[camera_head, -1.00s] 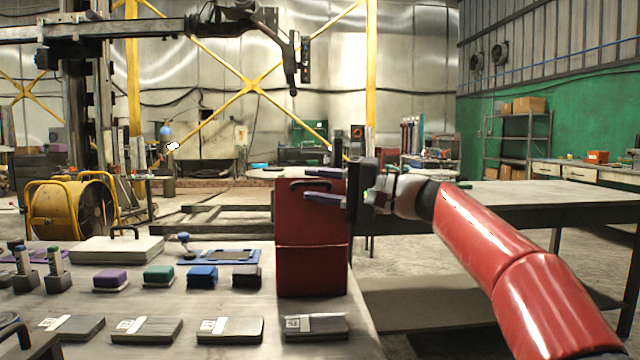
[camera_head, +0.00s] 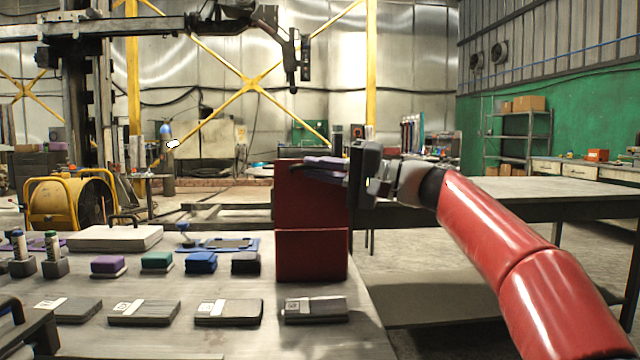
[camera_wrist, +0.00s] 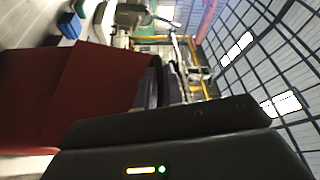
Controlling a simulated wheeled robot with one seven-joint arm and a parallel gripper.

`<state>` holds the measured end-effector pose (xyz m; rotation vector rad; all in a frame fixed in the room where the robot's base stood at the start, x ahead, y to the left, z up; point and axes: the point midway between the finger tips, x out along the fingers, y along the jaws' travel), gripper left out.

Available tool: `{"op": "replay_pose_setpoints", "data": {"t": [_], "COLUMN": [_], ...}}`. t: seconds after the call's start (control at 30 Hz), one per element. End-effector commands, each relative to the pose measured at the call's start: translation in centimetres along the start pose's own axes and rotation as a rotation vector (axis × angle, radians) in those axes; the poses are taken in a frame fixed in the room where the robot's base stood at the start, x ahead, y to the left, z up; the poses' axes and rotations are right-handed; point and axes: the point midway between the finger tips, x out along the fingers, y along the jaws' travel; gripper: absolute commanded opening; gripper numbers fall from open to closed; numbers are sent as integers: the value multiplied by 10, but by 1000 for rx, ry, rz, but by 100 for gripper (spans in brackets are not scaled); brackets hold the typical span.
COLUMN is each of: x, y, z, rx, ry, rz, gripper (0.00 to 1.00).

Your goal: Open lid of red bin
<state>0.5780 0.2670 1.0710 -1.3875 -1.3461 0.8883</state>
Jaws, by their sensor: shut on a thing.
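The red bin (camera_head: 311,256) stands upright on the near table. A seam divides its front from the red lid panel (camera_head: 298,205) above. My gripper (camera_head: 328,166) reaches in from the right at the top of this panel. Its purple-tinted fingers are shut on the lid handle, which they mostly hide. In the wrist view, the red surface of the bin (camera_wrist: 70,90) fills the left, close to the dark gripper body (camera_wrist: 170,130). How far the lid is tilted is hard to tell.
Several sponges, such as a blue one (camera_head: 201,262), and grey packs (camera_head: 228,312) lie left of and before the bin. A white case (camera_head: 115,238) and a blue tray (camera_head: 218,245) lie behind them. A long table (camera_head: 560,195) stands at right.

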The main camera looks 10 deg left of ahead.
Motion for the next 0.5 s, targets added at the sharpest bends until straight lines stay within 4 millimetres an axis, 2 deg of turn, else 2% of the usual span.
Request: {"op": "replay_pose_setpoints", "data": {"t": [0.03, 0.23, 0.5], "x": [-3, -6, -6], "y": [8, 3, -1], "z": [6, 14, 14], "rx": [-29, -105, -119], "ry": [0, -2, -2], "rz": [-11, -44, -49], "gripper": [0, 0, 0]}}
